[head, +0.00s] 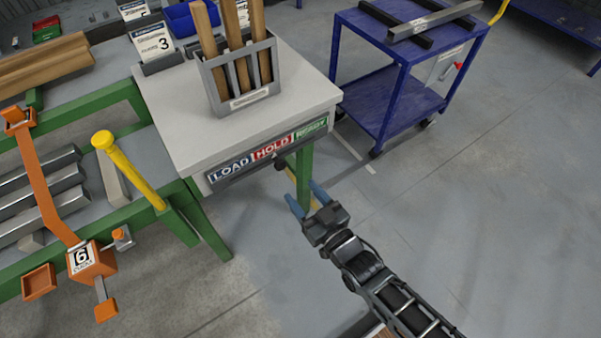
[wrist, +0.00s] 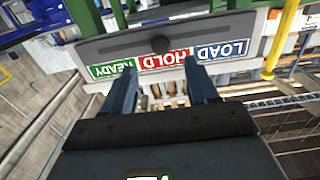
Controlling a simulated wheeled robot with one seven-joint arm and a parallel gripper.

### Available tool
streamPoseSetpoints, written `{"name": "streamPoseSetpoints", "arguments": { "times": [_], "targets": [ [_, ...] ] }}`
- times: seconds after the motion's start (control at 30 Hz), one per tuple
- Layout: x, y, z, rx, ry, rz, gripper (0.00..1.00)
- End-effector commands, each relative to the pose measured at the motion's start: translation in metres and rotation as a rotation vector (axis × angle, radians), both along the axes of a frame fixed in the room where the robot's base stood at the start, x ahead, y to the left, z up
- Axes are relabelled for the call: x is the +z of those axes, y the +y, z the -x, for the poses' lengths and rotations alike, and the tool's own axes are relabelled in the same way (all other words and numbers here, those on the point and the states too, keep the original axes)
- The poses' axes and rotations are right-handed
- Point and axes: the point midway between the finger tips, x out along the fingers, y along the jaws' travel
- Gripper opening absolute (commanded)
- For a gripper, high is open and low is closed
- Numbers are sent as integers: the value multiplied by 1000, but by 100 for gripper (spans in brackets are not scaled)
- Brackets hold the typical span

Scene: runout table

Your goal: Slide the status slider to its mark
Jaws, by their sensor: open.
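The status slider is a dark round knob (head: 281,164) on a dark strip along the table's front edge. It sits below the right part of the red HOLD label (head: 272,148), between the white-and-blue LOAD label (head: 230,168) and the green READY label (head: 311,130). My gripper (head: 304,196) is open and empty in front of the strip. In the wrist view its fingers (wrist: 160,72) point at the strip, with the knob beyond and between the tips, apart from them.
A grey rack (head: 218,86) with wooden bars stands on the pale tabletop (head: 170,118). A green bench frame with a yellow post (head: 130,172) and an orange stop (head: 92,262) is at left. A blue cart (head: 375,100) stands behind right. The floor at right is clear.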

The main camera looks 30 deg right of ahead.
Motion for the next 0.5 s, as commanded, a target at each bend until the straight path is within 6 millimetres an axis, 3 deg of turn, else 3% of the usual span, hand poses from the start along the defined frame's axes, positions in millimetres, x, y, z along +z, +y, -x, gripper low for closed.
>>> {"name": "streamPoseSetpoints", "arguments": {
  "times": [0.27, 0.5],
  "targets": [
    [6, 0, -27, 0, -9, 0, 58],
    [7, 0, -63, 0, -8, 0, 58]
  ]
}}
